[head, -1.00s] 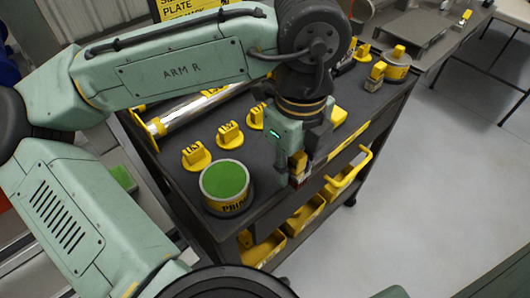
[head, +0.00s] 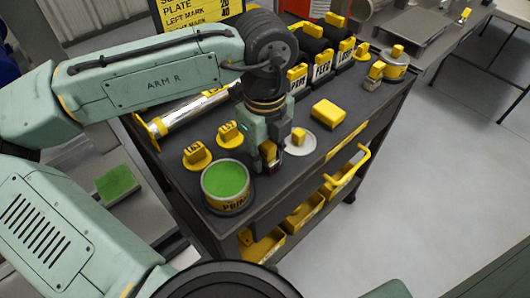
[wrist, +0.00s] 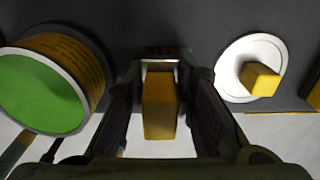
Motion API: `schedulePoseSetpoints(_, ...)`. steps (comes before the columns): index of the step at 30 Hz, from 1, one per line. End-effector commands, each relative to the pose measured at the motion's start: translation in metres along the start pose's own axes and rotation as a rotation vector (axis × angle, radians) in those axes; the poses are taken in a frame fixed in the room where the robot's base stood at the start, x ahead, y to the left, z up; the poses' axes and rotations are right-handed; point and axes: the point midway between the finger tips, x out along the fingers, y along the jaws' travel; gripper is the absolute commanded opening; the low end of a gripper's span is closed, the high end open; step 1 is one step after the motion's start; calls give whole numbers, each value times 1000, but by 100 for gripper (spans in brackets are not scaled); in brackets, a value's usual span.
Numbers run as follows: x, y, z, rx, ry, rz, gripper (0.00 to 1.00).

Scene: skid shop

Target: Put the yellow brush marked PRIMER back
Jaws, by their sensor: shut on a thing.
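My gripper (head: 266,150) is shut on a yellow brush (head: 268,153), held pointing down above the dark cart top. In the wrist view the brush's yellow block handle (wrist: 160,106) sits between the two fingers, with a reddish-brown edge beyond it. Any marking on the brush cannot be read. A round pot (head: 227,203) with green contents and a yellow label, partly readable as "PRI", stands just left of the gripper. The pot also shows at the left of the wrist view (wrist: 88,62). The brush is beside the pot, not over it.
A white disc with a yellow block (head: 299,138) lies right of my gripper. A yellow block (head: 328,112) lies beyond it. Yellow tagged pieces (head: 197,155), a metal cylinder (head: 178,119) and labelled black holders (head: 322,70) stand behind. Cart top between disc and front edge is clear.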

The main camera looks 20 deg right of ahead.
Motion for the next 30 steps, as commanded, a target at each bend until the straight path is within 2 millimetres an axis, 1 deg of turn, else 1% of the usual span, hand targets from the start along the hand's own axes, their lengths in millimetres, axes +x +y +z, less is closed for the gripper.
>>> schedulePoseSetpoints(2, 3, 0, 0, 1, 2, 0, 0)
schedulePoseSetpoints(3, 3, 0, 0, 1, 1, 0, 24)
schedulePoseSetpoints(12, 3, 0, 0, 0, 0, 0, 44)
schedulePoseSetpoints(20, 2, 0, 0, 0, 0, 0, 44)
schedulePoseSetpoints(23, -1, 0, 0, -1, -1, 0, 44)
schedulePoseSetpoints(26, -12, -1, 0, 0, 0, -3, 44)
schedulePoseSetpoints(30, -40, -1, 0, 1, 1, -4, 44)
